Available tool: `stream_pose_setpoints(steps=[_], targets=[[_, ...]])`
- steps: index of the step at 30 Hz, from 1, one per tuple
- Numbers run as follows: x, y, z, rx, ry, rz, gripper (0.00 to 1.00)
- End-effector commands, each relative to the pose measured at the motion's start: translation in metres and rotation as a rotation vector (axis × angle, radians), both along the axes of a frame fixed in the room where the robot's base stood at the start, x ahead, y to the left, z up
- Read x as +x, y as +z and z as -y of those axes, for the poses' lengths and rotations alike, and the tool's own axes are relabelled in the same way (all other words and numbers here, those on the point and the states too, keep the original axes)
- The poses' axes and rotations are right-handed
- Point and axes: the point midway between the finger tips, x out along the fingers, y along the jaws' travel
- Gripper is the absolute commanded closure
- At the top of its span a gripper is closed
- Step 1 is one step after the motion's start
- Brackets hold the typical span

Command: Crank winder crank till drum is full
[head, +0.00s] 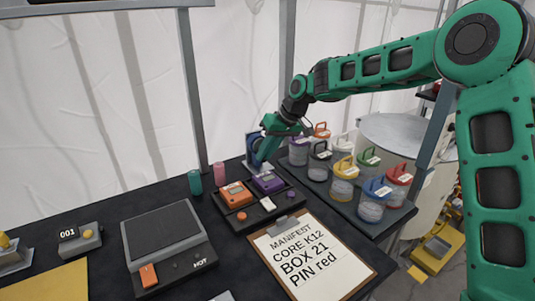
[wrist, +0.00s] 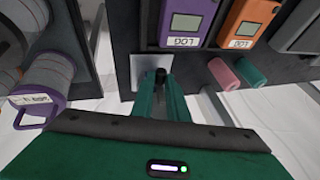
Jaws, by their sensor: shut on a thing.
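The winder (head: 250,142) stands at the table's back edge, mostly hidden behind my gripper in the head view. Part of its pale plate (wrist: 138,72) shows beside my fingers in the wrist view. A dark, upright crank knob (wrist: 160,76) shows between the fingers. My gripper (head: 264,150) reaches in from the right. In the wrist view my gripper (wrist: 161,92) is shut on the crank knob. The drum and how much is wound on it cannot be made out.
An orange device (head: 236,195) and a purple device (head: 268,182) sit on a dark tray in front. Several handled jars fill a rack (head: 388,222) to the right. A clipboard (head: 362,272) lies nearer.

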Motion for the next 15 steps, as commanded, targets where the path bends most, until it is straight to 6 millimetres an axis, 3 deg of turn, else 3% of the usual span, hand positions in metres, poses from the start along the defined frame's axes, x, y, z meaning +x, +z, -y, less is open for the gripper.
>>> stream_pose_setpoints(steps=[15], targets=[[-0.0009, 0.0005, -0.0016, 0.228, -0.002, -0.151, 1.0]])
